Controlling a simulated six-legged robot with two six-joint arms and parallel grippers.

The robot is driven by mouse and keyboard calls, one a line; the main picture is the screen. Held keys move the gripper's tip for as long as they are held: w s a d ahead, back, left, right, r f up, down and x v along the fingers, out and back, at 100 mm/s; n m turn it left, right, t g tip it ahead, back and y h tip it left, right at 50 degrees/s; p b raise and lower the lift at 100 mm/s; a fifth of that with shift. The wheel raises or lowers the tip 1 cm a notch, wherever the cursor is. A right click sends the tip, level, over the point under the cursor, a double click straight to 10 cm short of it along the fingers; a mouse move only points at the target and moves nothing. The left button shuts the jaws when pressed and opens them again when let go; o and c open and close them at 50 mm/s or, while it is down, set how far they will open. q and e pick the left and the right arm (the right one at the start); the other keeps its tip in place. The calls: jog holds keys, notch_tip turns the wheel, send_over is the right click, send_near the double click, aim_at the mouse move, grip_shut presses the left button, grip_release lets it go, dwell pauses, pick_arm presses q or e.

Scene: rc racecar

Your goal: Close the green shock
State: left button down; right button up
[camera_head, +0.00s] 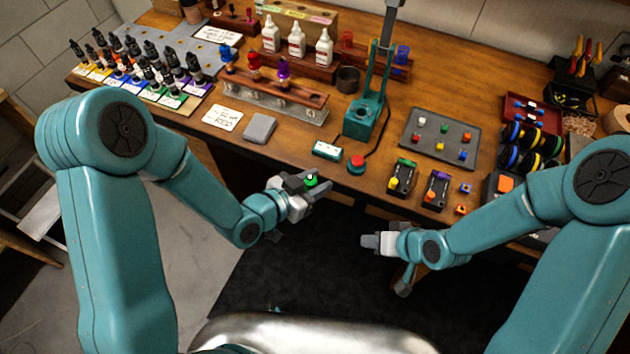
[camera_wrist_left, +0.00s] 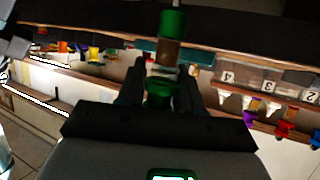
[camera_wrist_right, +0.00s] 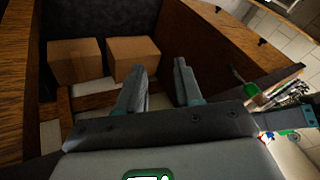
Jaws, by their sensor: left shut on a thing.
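The green shock (camera_head: 311,181) is held in my left gripper (camera_head: 318,190), off the front edge of the bench. In the left wrist view the shock (camera_wrist_left: 172,22) stands between the two fingers, with a green upper end, an amber-brown middle and a green lower part (camera_wrist_left: 158,95). I cannot tell whether its cap is seated. My right gripper (camera_head: 370,241) is to the right of and nearer than the left one, in front of the bench. In the right wrist view its fingers (camera_wrist_right: 160,72) are apart with nothing between them.
The wooden bench (camera_head: 215,95) holds a rack (camera_head: 275,92) with blue-, red- and purple-topped shocks, white bottles (camera_head: 297,40), a teal press stand (camera_head: 365,115), a red button (camera_head: 357,163) and a grey parts tray (camera_head: 440,137). Open space lies between my grippers.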

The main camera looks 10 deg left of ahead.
jog(key=s+d+f+m+g+h, duration=0.1)
jog(key=s+f+m+g, duration=0.2)
jog(key=s+f, duration=0.5)
jog(key=shift+s, duration=0.9)
